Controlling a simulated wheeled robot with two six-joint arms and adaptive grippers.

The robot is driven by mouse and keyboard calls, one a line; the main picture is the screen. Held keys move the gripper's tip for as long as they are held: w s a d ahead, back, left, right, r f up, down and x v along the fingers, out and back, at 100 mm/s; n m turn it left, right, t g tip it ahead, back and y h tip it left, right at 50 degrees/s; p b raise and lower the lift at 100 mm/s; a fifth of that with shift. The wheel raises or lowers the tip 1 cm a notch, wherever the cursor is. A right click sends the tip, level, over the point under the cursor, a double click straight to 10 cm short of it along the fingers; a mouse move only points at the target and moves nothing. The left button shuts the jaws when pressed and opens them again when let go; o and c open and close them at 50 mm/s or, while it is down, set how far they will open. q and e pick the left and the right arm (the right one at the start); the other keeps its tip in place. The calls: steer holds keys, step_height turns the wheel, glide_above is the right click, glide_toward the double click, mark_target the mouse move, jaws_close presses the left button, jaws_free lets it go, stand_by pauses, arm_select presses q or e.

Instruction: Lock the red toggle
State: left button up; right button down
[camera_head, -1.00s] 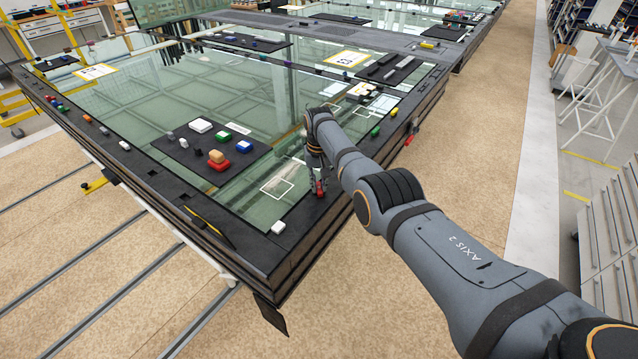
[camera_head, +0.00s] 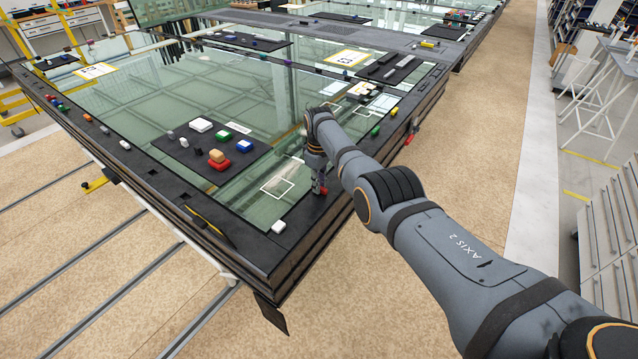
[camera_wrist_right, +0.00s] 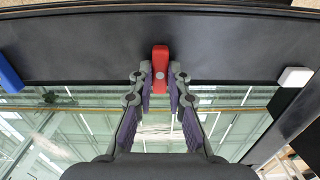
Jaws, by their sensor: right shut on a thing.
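The red toggle (camera_head: 324,191) sits on the dark frame along the near right edge of the glazed table. In the right wrist view the red toggle (camera_wrist_right: 160,58) stands upright in the picture, with a round pivot at its lower part. My right gripper (camera_head: 318,190) is down at the frame, beside and partly over the toggle. In the wrist view the right gripper (camera_wrist_right: 160,84) has its two fingers close on either side of the toggle's lower end, shut on it. My left gripper is not in view.
A white toggle (camera_head: 278,227) sits at the near corner; it also shows in the wrist view (camera_wrist_right: 295,76). A blue toggle (camera_wrist_right: 8,75) lies on the other side. A dark mat (camera_head: 182,157) with several coloured blocks lies on the glass. Green (camera_head: 376,131) toggle stands farther along the edge.

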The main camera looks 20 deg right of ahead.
steer(key=shift+r+n, duration=0.1)
steer(key=shift+n, duration=0.2)
stand_by(0.4)
steer(key=c, duration=1.3)
jaws_free()
step_height(320, 180, up, 12)
